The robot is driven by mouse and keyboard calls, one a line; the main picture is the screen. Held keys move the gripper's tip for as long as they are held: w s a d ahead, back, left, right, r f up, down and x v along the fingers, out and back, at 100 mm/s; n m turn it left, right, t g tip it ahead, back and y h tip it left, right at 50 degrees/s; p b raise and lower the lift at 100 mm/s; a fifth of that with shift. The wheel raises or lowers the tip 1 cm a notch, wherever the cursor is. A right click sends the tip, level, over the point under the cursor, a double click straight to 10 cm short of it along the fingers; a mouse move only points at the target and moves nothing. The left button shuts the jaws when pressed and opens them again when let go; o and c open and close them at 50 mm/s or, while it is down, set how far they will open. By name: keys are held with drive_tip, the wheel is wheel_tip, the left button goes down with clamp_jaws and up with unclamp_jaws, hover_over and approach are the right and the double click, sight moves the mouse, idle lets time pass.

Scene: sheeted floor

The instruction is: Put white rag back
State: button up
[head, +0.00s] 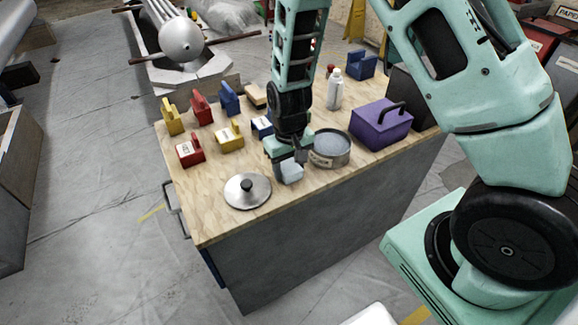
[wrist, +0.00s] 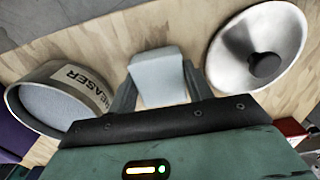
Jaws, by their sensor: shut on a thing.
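The white rag (head: 291,173) is a small pale block. My gripper (head: 286,163) is shut on it, low over the wooden tabletop, between a round tin and a metal lid. In the wrist view the rag (wrist: 157,77) sits between the two fingers. I cannot tell whether the rag touches the tabletop. The open round tin (head: 323,160) is just right of the rag in the head view, with pale blue-grey contents and a partly readable label. The tin also shows at left in the wrist view (wrist: 40,75). The silver lid (head: 247,191) with a black knob lies to the left.
The wooden tabletop (head: 215,205) also holds a purple box (head: 380,124), a white bottle (head: 335,90), and several red, yellow and blue holders at the back left, such as a red one (head: 190,151). The front left corner is clear.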

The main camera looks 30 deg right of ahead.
sight(289, 166)
drive_tip(key=o, duration=0.9)
drive_tip(key=shift+f, duration=0.1)
wheel_tip(289, 166, up, 12)
drive_tip(key=s+a+r+n, duration=0.2)
drive_tip(key=s+a+r, duration=0.1)
drive_tip(key=s, duration=0.4)
drive_tip(key=s+a+r+n, duration=0.2)
drive_tip(key=s+a+r, duration=0.1)
drive_tip(key=s, duration=0.5)
drive_tip(key=s+a+r+n+p, duration=0.1)
drive_tip(key=s+a+r+n, duration=0.2)
drive_tip(key=s+a, duration=0.2)
drive_tip(key=shift+s+r+y, duration=0.15)
drive_tip(key=shift+s+r, duration=0.05)
drive_tip(key=shift+s, duration=0.5)
drive_tip(key=shift+s+r+y, duration=0.15)
drive_tip(key=shift+s+r, duration=0.05)
drive_tip(key=shift+s, duration=0.45)
